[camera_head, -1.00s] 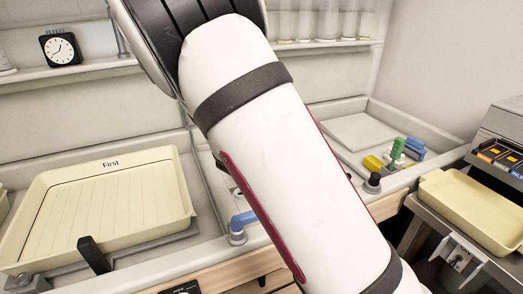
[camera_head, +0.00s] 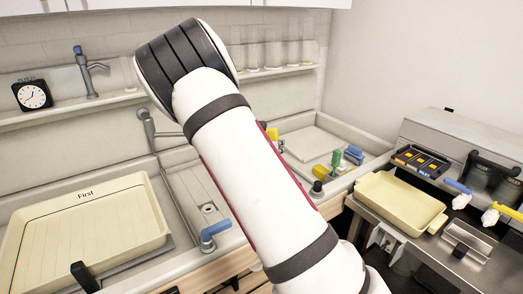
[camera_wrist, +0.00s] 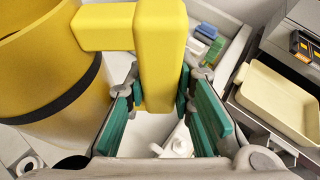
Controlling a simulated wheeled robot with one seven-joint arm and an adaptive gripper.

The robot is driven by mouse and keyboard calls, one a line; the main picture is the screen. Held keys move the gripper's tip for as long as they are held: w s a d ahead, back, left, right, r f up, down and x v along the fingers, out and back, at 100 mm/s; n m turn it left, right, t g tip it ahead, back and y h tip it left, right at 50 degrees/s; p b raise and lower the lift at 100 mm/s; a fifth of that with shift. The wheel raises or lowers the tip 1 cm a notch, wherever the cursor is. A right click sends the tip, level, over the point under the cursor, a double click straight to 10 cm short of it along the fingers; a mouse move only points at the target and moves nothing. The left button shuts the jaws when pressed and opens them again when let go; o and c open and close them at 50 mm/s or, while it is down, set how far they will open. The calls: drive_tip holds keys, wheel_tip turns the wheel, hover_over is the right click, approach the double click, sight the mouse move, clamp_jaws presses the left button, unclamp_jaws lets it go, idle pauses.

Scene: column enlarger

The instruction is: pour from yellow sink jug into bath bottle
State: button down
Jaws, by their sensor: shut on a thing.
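The yellow jug (camera_wrist: 35,55) fills the left of the wrist view, with a dark band around it. Its thick yellow handle (camera_wrist: 160,45) runs between the teal pads of my gripper (camera_wrist: 158,105), which is shut on it. In the head view my arm hides the gripper and most of the jug; a small yellow part (camera_head: 271,133) shows past the arm's right edge. I cannot make out the jug's contents. I cannot pick out the bath bottle for certain in either view.
A cream tray marked "First" (camera_head: 85,195) lies at left. An empty cream tray (camera_head: 400,203) is on the right-hand bench, near dark containers (camera_head: 492,180). Blue (camera_head: 353,154) and green (camera_head: 336,160) items stand by the sink. A grey tap (camera_head: 150,128) rises behind the arm.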

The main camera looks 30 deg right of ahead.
drive_tip(key=s+d+r+n+g+h+b, duration=0.1)
drive_tip(key=s+d+r+g, duration=0.1)
drive_tip(key=s+d, duration=0.3)
drive_tip(key=shift+d+r+h, duration=0.3)
drive_tip(key=shift+d+r, duration=0.1)
drive_tip(key=shift+d, duration=0.45)
idle(0.8)
drive_tip(key=shift+w+a+f+n+g+h+b, duration=0.15)
drive_tip(key=shift+f+n+g+h+b, duration=0.4)
drive_tip(key=shift+f+n, duration=0.35)
drive_tip(key=shift+r, duration=0.1)
idle(1.1)
drive_tip(key=shift+w+a+f+n+p, duration=0.1)
drive_tip(key=shift+f+n+p, duration=0.15)
drive_tip(key=shift+n+p, duration=0.15)
